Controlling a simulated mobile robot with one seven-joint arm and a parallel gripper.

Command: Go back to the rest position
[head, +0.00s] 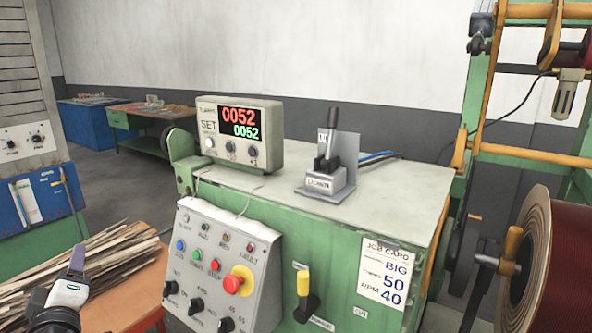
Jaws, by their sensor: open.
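My gripper (74,267) shows at the lower left of the head view, seen from the side with its dark wrist below it. It is open, and I see nothing held in it. It appears in front of a pile of thin wooden strips (110,262) on an orange-brown table (130,295). I cannot tell how far apart they are. The gripper is well to the left of the sloped control panel (215,262) and does not touch it.
A large coil (540,270) stands right.

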